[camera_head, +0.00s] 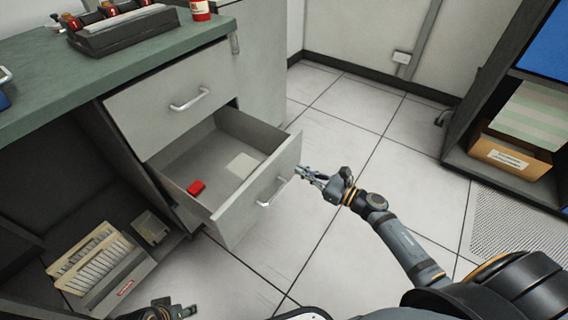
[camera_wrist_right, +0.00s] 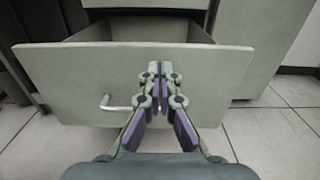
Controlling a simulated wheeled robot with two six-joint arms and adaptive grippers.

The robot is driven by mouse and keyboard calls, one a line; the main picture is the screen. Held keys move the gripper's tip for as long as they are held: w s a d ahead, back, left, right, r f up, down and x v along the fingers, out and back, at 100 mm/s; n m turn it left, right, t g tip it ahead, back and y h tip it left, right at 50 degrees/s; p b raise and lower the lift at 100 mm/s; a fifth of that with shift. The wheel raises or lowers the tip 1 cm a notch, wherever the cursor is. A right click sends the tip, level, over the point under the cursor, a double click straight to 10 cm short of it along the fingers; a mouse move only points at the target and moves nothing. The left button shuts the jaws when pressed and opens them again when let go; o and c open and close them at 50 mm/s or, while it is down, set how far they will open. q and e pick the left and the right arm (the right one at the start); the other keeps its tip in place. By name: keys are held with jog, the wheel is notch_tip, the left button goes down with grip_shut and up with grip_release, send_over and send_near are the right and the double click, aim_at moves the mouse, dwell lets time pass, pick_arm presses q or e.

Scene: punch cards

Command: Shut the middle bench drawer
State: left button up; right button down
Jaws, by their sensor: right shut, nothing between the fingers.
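The middle bench drawer (camera_head: 238,218) is pulled open under a closed upper drawer (camera_head: 150,118). Its front panel also fills the middle of the right wrist view (camera_wrist_right: 70,75). Its bar handle (camera_head: 273,192) is on the front face, left of my right gripper in the right wrist view (camera_wrist_right: 115,106). My right gripper (camera_head: 303,173) is shut and empty, with its fingertips (camera_wrist_right: 158,70) pointing at the panel near its right part. I cannot tell whether they touch it. My left gripper (camera_head: 170,309) shows only partly at the bottom edge; its jaws are unclear.
A red item (camera_head: 196,187) and a pale block (camera_head: 242,165) lie in the drawer. A box of cards (camera_head: 105,270) sits below left of it. A dark shelf with a cardboard box (camera_head: 505,160) stands right. Tiled floor between is clear.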

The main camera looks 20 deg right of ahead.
aim_at(276, 157)
pick_arm(q)
jog(key=shift+w, duration=0.1)
pick_arm(e)
jog(key=x, duration=0.7)
jog(key=shift+w+a, duration=0.1)
